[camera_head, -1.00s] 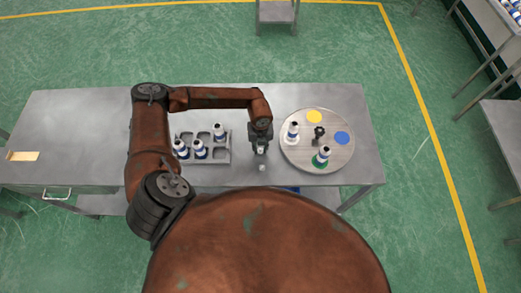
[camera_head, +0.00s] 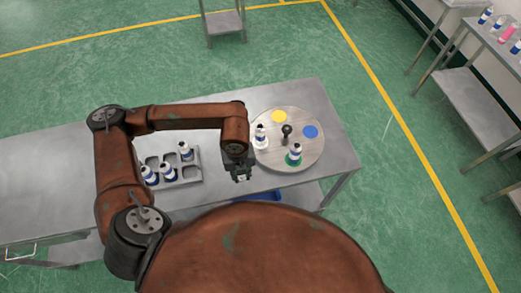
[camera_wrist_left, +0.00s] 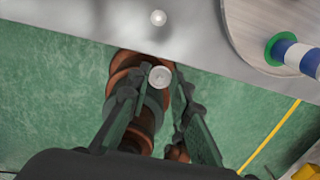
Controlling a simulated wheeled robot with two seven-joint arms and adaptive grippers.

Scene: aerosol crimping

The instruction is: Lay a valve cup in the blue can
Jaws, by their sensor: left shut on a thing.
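My left gripper (camera_head: 240,177) is shut on a small round silver valve cup (camera_wrist_left: 160,76), seen between its fingertips in the left wrist view. The gripper is near the table's front edge, between the can tray and the round plate. I cannot tell which is the blue can. My right gripper is not in view.
The round plate (camera_head: 267,118) has bare yellow (camera_head: 279,116) and blue (camera_head: 311,131) spots and a dark central knob (camera_head: 287,134). A grey tray (camera_head: 190,175) holds several cans. A blue bin (camera_head: 258,196) is below the table. The table's left part (camera_head: 50,180) is clear.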

